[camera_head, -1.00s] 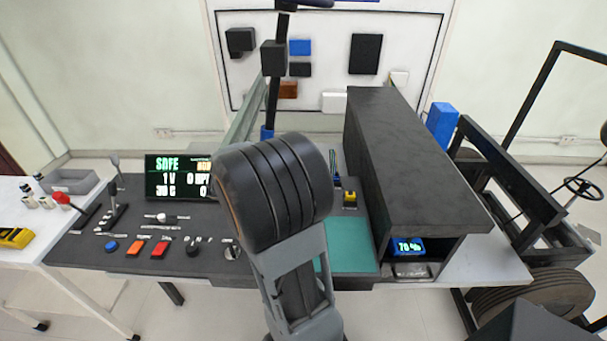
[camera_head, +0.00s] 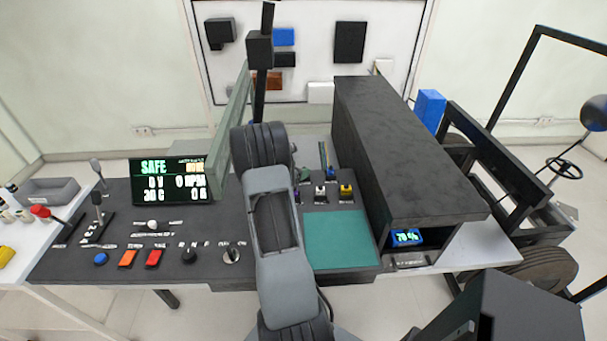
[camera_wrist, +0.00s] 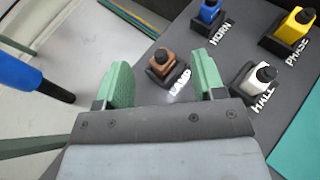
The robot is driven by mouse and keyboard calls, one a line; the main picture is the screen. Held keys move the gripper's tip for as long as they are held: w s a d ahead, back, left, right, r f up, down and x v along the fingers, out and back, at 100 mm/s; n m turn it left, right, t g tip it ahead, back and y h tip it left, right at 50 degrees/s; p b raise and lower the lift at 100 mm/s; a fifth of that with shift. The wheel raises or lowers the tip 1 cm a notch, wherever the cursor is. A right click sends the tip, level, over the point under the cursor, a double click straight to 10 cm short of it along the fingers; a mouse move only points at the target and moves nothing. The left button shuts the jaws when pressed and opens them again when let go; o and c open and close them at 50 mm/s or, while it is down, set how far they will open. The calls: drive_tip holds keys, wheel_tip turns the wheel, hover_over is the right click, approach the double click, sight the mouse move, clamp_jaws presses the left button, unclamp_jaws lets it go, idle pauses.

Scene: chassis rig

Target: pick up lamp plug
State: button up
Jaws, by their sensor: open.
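The lamp plug (camera_wrist: 163,64) is a brown-orange block with a dark top, seated in a dark holder beside a white "LAMP" label in the wrist view. My gripper (camera_wrist: 162,79) is open, its green fingers to either side of the plug in that view. The gap to the plug is hard to judge; no contact shows. In the head view my arm hides most of the gripper, and the lamp plug cannot be made out.
In the wrist view, a white plug (camera_wrist: 254,82) labelled HALL stands close right of the right finger. A blue plug (camera_wrist: 209,12) and a yellow plug (camera_wrist: 294,26) stand farther back. A green mat (camera_head: 338,240) lies in front, beside a long black housing (camera_head: 400,150).

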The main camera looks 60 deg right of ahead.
drive_tip(key=shift+p+x, duration=0.65)
drive_tip(key=shift+x, duration=2.35)
drive_tip(key=shift+a+f, duration=0.1)
drive_tip(key=shift+f, duration=0.1)
drive_tip(key=c, duration=1)
drive_tip(key=shift+o, duration=0.2)
drive_tip(key=shift+r, duration=0.1)
